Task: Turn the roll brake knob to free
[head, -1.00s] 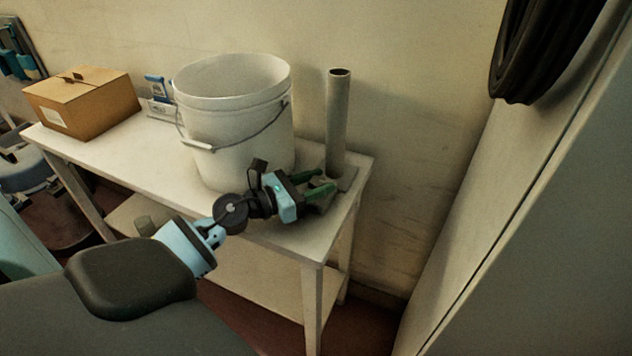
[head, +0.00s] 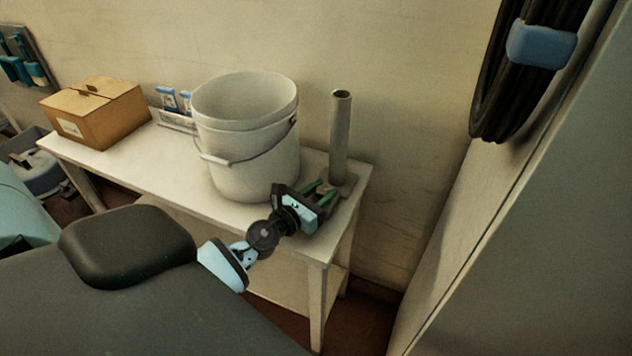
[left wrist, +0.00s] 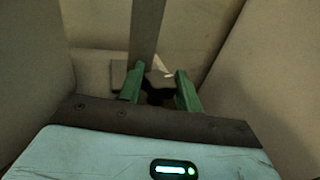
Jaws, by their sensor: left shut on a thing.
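The brake knob (left wrist: 157,92) is a dark, lobed piece low in front of the upright grey tube, between my green fingertips in the left wrist view. My left gripper (head: 325,190) reaches it from the front left, and its fingers (left wrist: 160,84) are shut on the knob. The grey tube (head: 340,138) stands upright on a small base plate at the table's right end; it also shows in the left wrist view (left wrist: 146,35). A small pale mark (left wrist: 163,68) lies behind the knob. The fingers largely hide the knob in the head view, and its setting cannot be read. My right gripper is out of view.
A white bucket (head: 245,165) stands close left of my gripper on the white table (head: 130,160). A cardboard box (head: 110,118) and a small holder with blue-labelled items (head: 175,105) stand farther left. Black coils (head: 505,90) hang at the upper right, by a grey panel (head: 540,220).

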